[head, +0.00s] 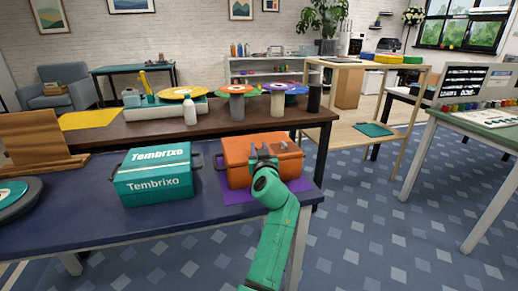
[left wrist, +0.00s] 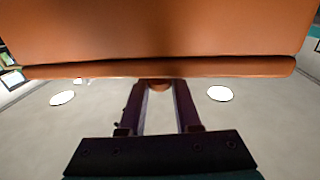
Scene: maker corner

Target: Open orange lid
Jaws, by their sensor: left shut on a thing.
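The orange box (head: 238,175) stands on a purple mat at the right end of the dark blue table. Its orange lid (head: 236,149) lies over the top and looks closed; I cannot tell whether there is a small gap. My left gripper (head: 263,154) is at the front of the box, near the lid's edge. In the left wrist view its two fingers (left wrist: 158,88) are shut on a small orange handle (left wrist: 158,84) at the rim of the orange lid (left wrist: 165,66). Most of the handle is hidden between the fingers. My right gripper is not in view.
A teal box (head: 153,185) marked Tembrixo stands left of the orange box. A wooden stand (head: 38,140) and a dark round thing (head: 18,200) are farther left. Behind, a brown table (head: 150,133) bears coloured discs and a white bottle (head: 190,112).

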